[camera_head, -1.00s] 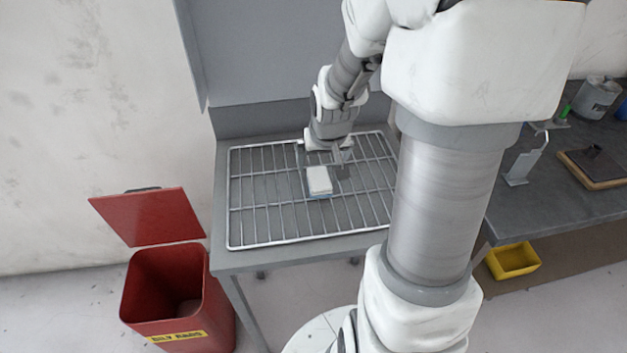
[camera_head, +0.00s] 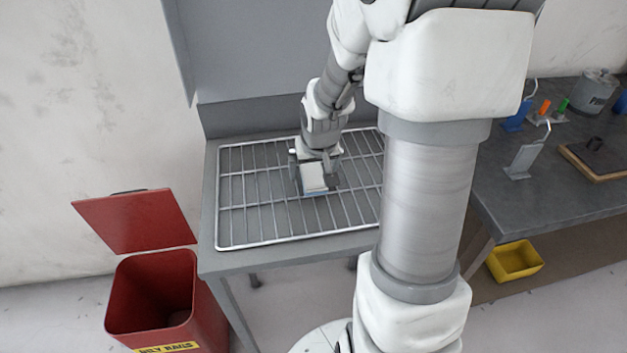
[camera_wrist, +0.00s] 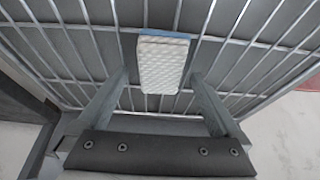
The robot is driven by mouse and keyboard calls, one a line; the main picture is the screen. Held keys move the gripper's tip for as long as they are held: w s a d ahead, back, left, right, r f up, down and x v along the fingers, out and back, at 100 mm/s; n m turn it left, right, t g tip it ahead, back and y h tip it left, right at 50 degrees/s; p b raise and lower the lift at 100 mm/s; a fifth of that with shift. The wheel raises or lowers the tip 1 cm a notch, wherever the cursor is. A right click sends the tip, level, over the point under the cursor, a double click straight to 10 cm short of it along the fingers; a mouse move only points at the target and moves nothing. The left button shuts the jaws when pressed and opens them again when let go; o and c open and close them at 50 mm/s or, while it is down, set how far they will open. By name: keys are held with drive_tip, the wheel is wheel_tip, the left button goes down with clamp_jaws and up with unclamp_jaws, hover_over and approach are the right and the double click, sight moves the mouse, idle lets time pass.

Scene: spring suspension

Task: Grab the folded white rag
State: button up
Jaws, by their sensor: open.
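The folded white rag (camera_head: 313,178) lies on a wire rack (camera_head: 235,225) on the grey table. It is a small block with a textured white face and a blue edge, and it shows in the wrist view (camera_wrist: 160,66). My gripper (camera_head: 315,180) is open and points down over the rag. In the head view a finger shows on either side of the rag. In the wrist view the rag lies centred between the two fingers (camera_wrist: 158,90), with a gap on each side. Part of the rag is hidden by my gripper in the head view.
A red bin (camera_head: 170,325) with its lid (camera_head: 135,220) open stands at the left of the table. A dark workbench (camera_head: 540,190) with tools is at the right, above a yellow tray (camera_head: 514,262). A grey panel rises behind the rack.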

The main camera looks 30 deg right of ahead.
sight(314, 173)
drive_tip(key=shift+f+b, duration=0.25)
drive_tip(key=shift+b, duration=0.05)
idle(0.5)
drive_tip(key=c, duration=1.5)
drive_tip(key=shift+c, duration=0.2)
drive_tip(key=shift+r, duration=0.15)
wheel_tip(314, 173, up, 6)
drive_tip(key=p, duration=0.5)
drive_tip(key=shift+s+f, duration=0.15)
drive_tip(key=shift+f, duration=0.05)
drive_tip(key=s+d+r+p, duration=0.3)
drive_tip(key=s+r+p, duration=0.2)
drive_tip(key=s+p, duration=0.5)
drive_tip(key=shift+s+d+r, duration=0.3)
drive_tip(key=shift+s+d, duration=0.05)
